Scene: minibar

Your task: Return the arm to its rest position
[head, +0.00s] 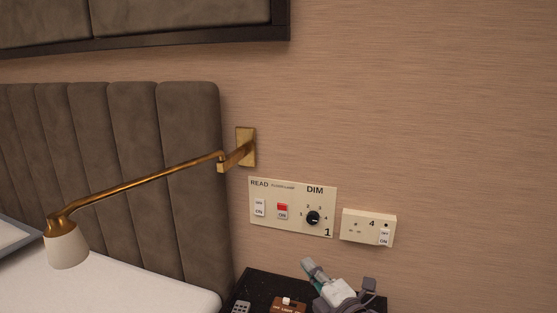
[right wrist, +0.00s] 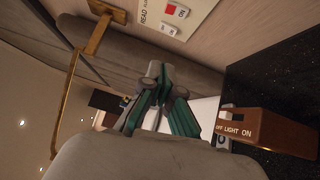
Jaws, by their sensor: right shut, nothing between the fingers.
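My right gripper (head: 311,269) shows at the bottom of the head view, below the wall switch panel and over the dark bedside table. In the right wrist view its green and grey fingers (right wrist: 160,75) are together, with nothing held between them. It appears apart from the wall panel. My left gripper is in neither view.
The cream switch panel (head: 292,222) and a socket plate (head: 356,229) are on the wall. The dark bedside table (head: 262,283) bears a brown light-switch block (head: 289,305) and a remote (head: 241,307). A brass lamp (head: 140,184) reaches over the bed (head: 130,286).

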